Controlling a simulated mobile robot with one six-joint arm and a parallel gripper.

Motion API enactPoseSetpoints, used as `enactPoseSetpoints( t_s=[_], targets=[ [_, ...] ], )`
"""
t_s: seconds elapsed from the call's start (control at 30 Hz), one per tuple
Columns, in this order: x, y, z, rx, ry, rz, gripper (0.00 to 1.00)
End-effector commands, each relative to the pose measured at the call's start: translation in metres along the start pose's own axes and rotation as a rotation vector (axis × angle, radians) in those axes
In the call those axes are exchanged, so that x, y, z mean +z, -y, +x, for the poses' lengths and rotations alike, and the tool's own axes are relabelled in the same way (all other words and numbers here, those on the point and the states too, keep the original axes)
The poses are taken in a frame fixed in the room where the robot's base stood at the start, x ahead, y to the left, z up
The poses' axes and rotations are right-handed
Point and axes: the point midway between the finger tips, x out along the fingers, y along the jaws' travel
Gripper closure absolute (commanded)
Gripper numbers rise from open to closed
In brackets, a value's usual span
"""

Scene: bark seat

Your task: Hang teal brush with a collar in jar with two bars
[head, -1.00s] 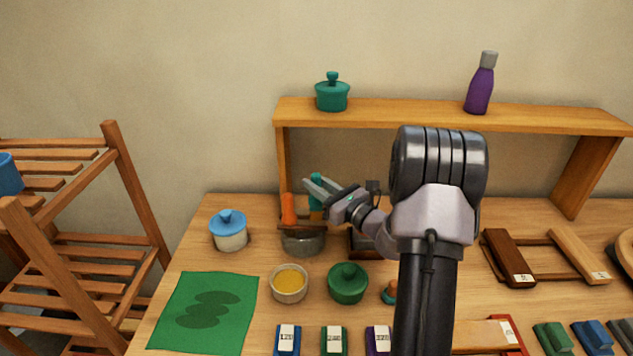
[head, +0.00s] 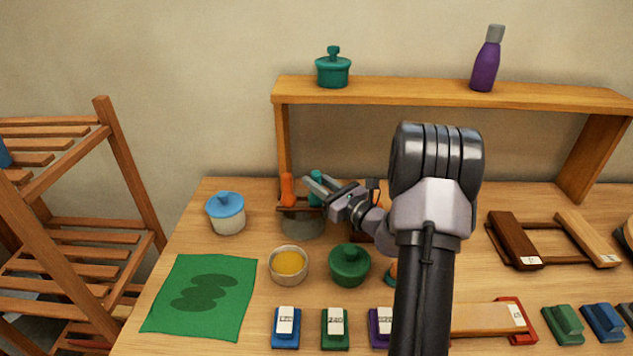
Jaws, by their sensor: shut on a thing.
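The teal brush (head: 316,176) stands roughly upright, its teal handle top showing between the fingers of my gripper (head: 317,186). My gripper is shut on it, just above the right part of the grey jar (head: 303,225). Bars lie across the jar's mouth, partly covered by my gripper. A brush with an orange handle (head: 287,189) stands at the jar's left side. The teal brush's collar and lower end are mostly hidden, so I cannot tell whether the collar touches the bars.
A blue-lidded pot (head: 226,214) stands left of the jar. A wooden shelf (head: 420,91) spans behind, bearing a teal pot (head: 333,70) and a purple bottle (head: 487,60).

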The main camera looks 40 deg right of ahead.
Motion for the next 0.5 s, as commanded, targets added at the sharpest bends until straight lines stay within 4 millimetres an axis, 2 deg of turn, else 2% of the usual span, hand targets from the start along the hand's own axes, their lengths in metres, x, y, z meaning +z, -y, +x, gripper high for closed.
enactPoseSetpoints(
  t_s=[0.5],
  targets=[
    [-0.0064,0.0,-0.0003,0.0,0.0,0.0,1.0]
  ],
)
